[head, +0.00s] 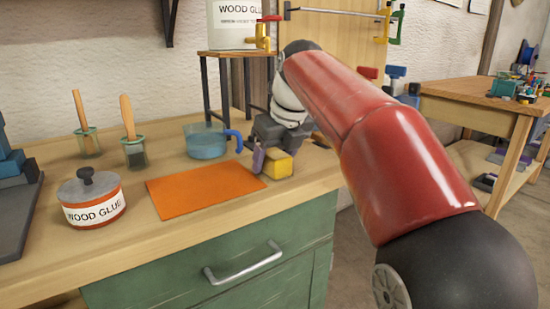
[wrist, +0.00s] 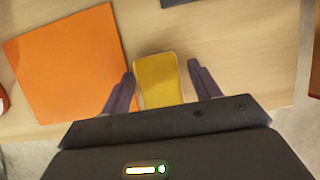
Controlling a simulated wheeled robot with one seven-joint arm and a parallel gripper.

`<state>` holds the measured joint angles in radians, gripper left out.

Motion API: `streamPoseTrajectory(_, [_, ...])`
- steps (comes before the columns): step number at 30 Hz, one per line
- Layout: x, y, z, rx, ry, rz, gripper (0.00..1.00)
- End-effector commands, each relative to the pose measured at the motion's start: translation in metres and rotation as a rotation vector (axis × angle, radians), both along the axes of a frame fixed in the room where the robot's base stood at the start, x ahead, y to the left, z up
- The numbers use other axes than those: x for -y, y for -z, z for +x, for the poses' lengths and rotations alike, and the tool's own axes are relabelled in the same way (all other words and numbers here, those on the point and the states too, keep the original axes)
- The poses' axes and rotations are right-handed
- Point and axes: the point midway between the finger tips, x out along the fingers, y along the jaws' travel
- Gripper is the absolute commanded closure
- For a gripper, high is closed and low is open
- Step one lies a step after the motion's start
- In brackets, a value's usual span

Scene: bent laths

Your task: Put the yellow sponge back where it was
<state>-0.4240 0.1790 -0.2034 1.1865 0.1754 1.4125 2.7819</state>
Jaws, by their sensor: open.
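The yellow sponge (head: 279,165) lies on the wooden bench top, just right of the orange mat, near the front edge. In the wrist view the yellow sponge (wrist: 159,81) sits between the two dark fingers of my gripper (wrist: 162,85). The fingers stand apart with a gap on each side of the sponge. In the head view my gripper (head: 268,160) is low over the bench at the sponge, and one finger hides part of it.
The orange mat (head: 205,190) lies flat to the left. A blue cup (head: 205,144) stands behind it. A wood glue tin (head: 91,200) and glass jars with brushes (head: 134,150) stand farther left. A wooden stand (head: 222,85) bears a large glue container (head: 232,28).

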Motion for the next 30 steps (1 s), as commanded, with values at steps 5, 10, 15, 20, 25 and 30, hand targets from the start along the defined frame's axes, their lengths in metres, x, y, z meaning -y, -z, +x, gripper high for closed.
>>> streamPoseTrajectory(5, [0.006,-0.030,-0.009,0.005,0.001,0.001,0.38])
streamPoseTrajectory(10, [0.015,-0.067,-0.021,0.005,0.002,0.002,0.38])
streamPoseTrajectory(15, [0.022,-0.094,-0.031,0.005,0.001,0.000,0.38])
streamPoseTrajectory(20, [0.025,-0.106,-0.035,0.002,0.002,0.000,0.38])
streamPoseTrajectory(25, [0.026,-0.110,-0.038,0.001,0.000,0.000,0.38])
streamPoseTrajectory(30, [0.037,-0.106,-0.045,0.029,-0.089,-0.031,0.38])
